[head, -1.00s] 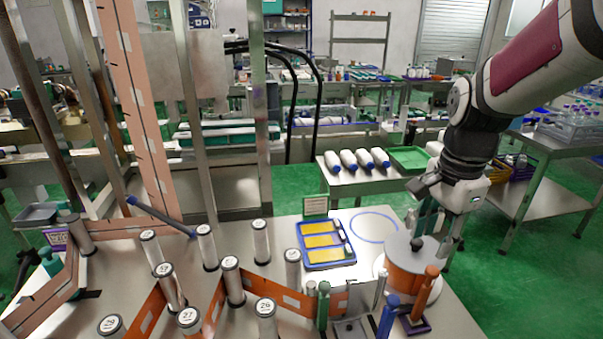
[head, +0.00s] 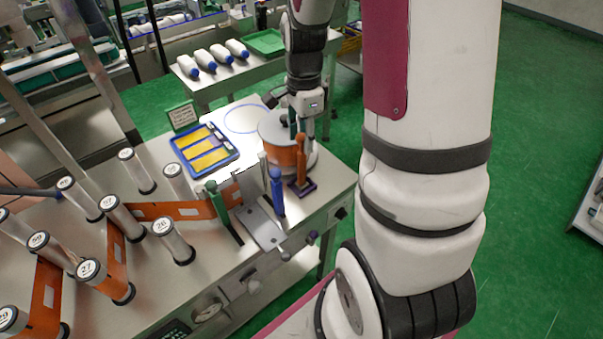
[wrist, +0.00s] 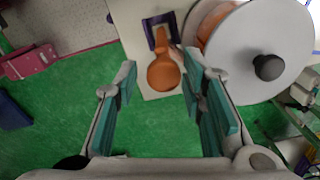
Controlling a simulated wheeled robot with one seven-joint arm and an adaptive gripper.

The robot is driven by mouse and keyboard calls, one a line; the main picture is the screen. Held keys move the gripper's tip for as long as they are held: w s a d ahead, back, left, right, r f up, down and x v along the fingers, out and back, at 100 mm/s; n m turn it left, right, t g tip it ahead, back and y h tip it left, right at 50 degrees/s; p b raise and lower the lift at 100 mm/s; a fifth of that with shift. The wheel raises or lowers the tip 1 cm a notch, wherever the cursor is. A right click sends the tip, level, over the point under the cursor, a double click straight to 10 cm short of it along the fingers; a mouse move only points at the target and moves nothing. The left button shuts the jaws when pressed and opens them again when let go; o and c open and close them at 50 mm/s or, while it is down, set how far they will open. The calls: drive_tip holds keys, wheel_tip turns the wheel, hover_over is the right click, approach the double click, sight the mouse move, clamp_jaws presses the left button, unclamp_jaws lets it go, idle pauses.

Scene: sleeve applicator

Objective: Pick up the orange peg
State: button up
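The orange peg (head: 300,160) stands upright on a small purple-edged base (head: 302,188) near the right side of the table, in front of the orange roll. In the wrist view the orange peg (wrist: 164,73) is seen from above, its rounded end toward the camera and its purple-framed base (wrist: 150,24) beyond. My gripper (wrist: 160,62) is open, with teal-padded fingers on either side of the peg in the picture; contact is not visible. In the head view my gripper (head: 303,125) is above and behind the peg, by the roll.
The orange roll with a grey disc top (head: 284,140) stands close behind the peg; its disc and dark knob (wrist: 268,67) fill the wrist view's upper right. A blue peg (head: 277,192) and a green peg (head: 223,212) stand to the left. Green floor lies beyond the table's right edge.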

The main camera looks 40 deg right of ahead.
sight(302, 151)
drive_tip(key=shift+w+f, duration=0.2)
drive_tip(key=shift+f, duration=2.4)
clamp_jaws()
